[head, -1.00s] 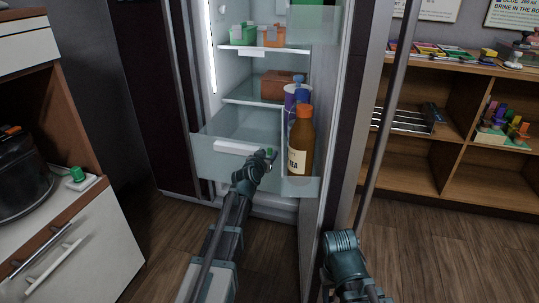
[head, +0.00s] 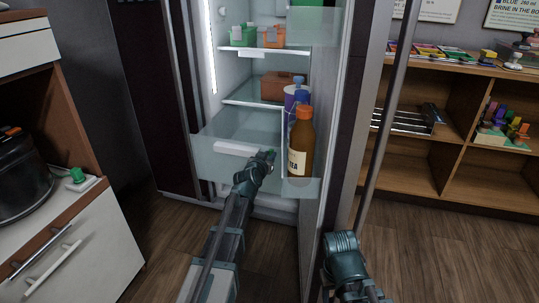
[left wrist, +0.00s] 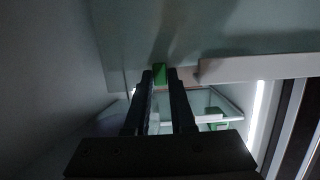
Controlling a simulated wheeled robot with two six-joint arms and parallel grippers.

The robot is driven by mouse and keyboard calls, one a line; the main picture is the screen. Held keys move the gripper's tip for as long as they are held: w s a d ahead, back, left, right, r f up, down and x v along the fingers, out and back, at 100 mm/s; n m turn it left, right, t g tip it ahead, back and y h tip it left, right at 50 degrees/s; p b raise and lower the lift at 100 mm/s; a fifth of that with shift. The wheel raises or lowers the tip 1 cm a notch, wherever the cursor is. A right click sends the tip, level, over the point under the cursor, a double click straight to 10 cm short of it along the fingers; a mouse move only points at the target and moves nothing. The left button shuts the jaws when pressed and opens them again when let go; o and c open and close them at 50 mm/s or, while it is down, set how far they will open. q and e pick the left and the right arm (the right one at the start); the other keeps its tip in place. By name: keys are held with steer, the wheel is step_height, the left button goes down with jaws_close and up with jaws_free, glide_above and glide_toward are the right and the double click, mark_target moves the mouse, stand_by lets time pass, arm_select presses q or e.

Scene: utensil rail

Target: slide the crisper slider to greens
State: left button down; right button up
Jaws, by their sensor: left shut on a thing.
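The crisper drawer (head: 213,166) is a translucent bin low in the open fridge, with a white bar (head: 236,149) along its front. The small green slider (left wrist: 159,73) is at the fingertips of my left gripper (left wrist: 161,76) in the left wrist view, beside the left end of the white bar. My left gripper (head: 269,156) is shut on the slider at the right part of the drawer front in the head view. The gripper mostly hides the slider there. No scale marks or greens label can be read.
A brown tea bottle (head: 301,142) and a purple-and-white container (head: 290,97) stand in the door bin close to the right of my left gripper. The fridge door (head: 340,150) stands open. The wooden floor (head: 160,250) in front is clear.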

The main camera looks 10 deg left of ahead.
arm_select(q)
steer(key=shift+s+d, duration=0.1)
steer(key=shift+d, duration=1.95)
steer(key=c, duration=0.9)
jaws_free()
steer(key=shift+s, duration=0.1)
steer(key=v, duration=0.2)
steer(key=f+v, duration=0.1)
steer(key=v, duration=0.2)
steer(key=shift+s+f, duration=0.1)
steer(key=shift+s, duration=0.4)
steer(key=shift+s, duration=0.1)
